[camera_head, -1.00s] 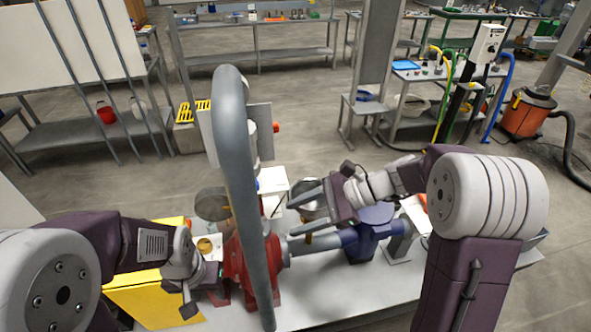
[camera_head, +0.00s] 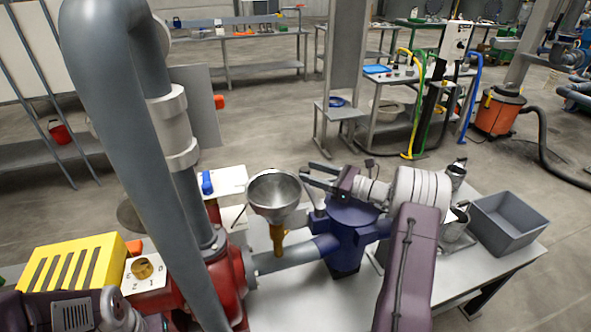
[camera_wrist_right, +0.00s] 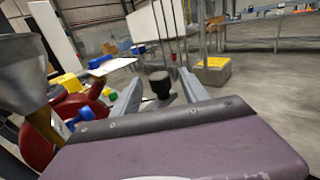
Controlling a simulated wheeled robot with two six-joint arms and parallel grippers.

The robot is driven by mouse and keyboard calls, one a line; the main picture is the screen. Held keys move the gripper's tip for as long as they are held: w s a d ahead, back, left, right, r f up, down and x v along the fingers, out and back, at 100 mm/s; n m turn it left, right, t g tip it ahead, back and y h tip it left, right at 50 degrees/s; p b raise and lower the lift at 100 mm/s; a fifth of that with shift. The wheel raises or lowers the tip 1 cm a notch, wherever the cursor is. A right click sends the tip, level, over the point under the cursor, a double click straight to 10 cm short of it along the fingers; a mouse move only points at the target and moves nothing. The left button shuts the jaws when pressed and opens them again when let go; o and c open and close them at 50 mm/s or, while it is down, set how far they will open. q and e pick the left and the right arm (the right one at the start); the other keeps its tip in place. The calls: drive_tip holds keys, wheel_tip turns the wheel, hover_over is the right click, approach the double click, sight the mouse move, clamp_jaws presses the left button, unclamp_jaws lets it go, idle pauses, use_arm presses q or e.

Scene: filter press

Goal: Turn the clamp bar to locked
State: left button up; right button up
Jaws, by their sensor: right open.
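My right gripper (camera_head: 318,181) is open, its two fingers pointing left above the blue housing (camera_head: 352,215). In the right wrist view, a dark round knob on a stem (camera_wrist_right: 159,84) shows between the two open fingers (camera_wrist_right: 160,90), with no visible contact. A short grey post (camera_head: 317,207) stands at the housing's left side, below the fingers. I cannot tell for sure which part is the clamp bar or how it is turned. Part of my left arm is at the bottom left; its gripper does not show.
A steel funnel (camera_head: 274,192) stands close left of the right gripper. A thick grey pipe (camera_head: 140,140) rises from the red pump body (camera_head: 228,275). A yellow slotted box (camera_head: 75,265) is at left. A grey bin (camera_head: 508,222) stands at the table's right end.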

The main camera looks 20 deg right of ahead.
drive_tip(key=x, duration=0.5)
drive_tip(key=shift+w+a, duration=0.25)
clamp_jaws()
idle(1.1)
